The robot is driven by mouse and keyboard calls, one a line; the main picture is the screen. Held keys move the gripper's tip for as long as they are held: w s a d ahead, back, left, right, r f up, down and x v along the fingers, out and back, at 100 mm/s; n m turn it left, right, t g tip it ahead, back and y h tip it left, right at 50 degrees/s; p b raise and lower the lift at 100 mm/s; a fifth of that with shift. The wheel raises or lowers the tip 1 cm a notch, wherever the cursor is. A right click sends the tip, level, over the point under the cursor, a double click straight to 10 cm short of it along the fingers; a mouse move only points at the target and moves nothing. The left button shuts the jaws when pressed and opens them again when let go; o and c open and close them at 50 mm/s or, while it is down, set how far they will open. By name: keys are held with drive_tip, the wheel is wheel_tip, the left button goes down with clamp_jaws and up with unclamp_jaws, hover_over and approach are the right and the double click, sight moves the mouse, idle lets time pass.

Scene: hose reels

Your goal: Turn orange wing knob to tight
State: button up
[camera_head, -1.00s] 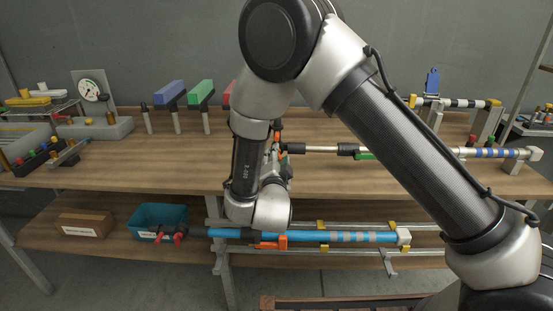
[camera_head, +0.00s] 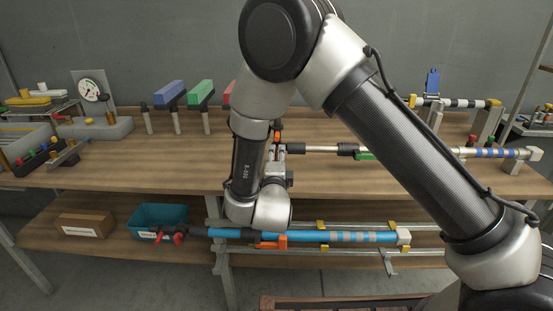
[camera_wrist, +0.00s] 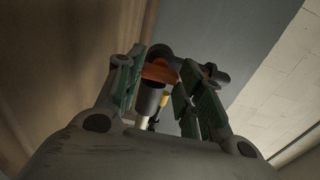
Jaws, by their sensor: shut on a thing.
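The orange wing knob (camera_wrist: 160,72) shows in the wrist view between the two green-padded fingers of my gripper (camera_wrist: 155,85). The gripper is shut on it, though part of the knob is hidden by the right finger. A dark cylinder lies behind and below the knob. In the head view my gripper (camera_head: 275,158) is at the middle of the upper shelf, largely hidden by my own wrist. A small bit of orange (camera_head: 278,136) shows just above it, at the left end of a white-and-black rod (camera_head: 320,149).
A blue striped tube (camera_head: 330,237) with an orange clip lies on the lower shelf. A teal bin (camera_head: 159,217) and a brown box (camera_head: 84,224) stand at its left. Blue and green blocks on posts (camera_head: 170,93) stand behind, left of my arm. A gauge (camera_head: 91,89) is further left.

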drive_tip(key=shift+f, duration=0.1)
idle(0.3)
drive_tip(key=o, duration=1)
drive_tip(key=shift+s, duration=0.15)
drive_tip(key=s, duration=1.1)
drive_tip(key=shift+s+a, duration=0.2)
drive_tip(key=shift+s, duration=0.2)
drive_tip(key=shift+w, duration=0.1)
